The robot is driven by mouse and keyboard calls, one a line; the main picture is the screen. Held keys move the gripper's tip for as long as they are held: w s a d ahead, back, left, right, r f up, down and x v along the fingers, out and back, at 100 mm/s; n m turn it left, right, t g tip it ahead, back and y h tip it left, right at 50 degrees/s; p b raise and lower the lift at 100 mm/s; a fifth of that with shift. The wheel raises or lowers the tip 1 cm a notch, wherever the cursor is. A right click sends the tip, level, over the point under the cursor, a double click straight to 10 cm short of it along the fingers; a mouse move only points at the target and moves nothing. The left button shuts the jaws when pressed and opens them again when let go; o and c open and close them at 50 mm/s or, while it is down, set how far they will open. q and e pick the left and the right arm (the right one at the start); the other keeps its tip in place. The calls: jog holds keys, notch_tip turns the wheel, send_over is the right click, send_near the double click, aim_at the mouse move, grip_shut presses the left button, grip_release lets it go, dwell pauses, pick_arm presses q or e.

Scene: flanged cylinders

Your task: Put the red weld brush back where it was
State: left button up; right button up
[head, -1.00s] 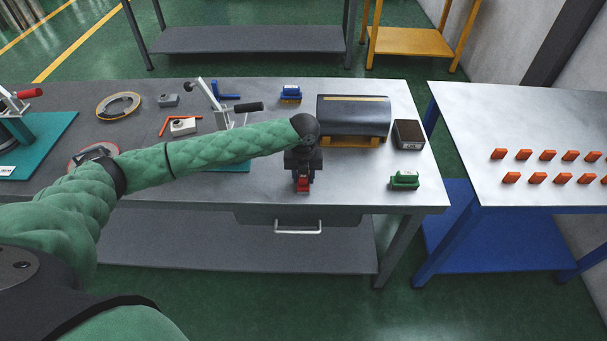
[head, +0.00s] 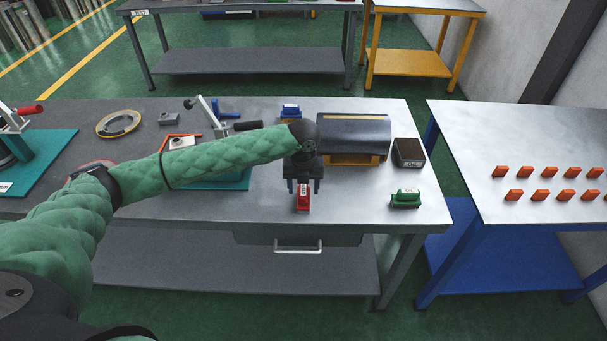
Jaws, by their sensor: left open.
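The red weld brush (head: 303,201) rests on the metal workbench (head: 375,207) near its front edge, in the head view. My left gripper (head: 303,184) is just behind and above it, pointing down. Its two dark fingers are apart, one on each side of the brush's far end, and they do not close on it. The gripper body hides part of what lies behind. A blue brush (head: 291,112) and a green brush (head: 405,199) of similar shape stand on the same bench. My right gripper is not in view.
A dark cylinder on an orange cradle (head: 354,140) stands right of my left gripper, with a dark box (head: 408,152) beside it. A toggle clamp (head: 212,118) stands behind my left forearm. A second table (head: 470,150) with several orange pieces is at right.

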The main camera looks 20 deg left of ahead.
aim_at(304, 189)
pick_arm(q)
notch_tip(304, 189, up, 7)
jog(key=shift+r+b, duration=0.1)
jog(key=shift+b, duration=1.15)
jog(key=shift+r, duration=0.5)
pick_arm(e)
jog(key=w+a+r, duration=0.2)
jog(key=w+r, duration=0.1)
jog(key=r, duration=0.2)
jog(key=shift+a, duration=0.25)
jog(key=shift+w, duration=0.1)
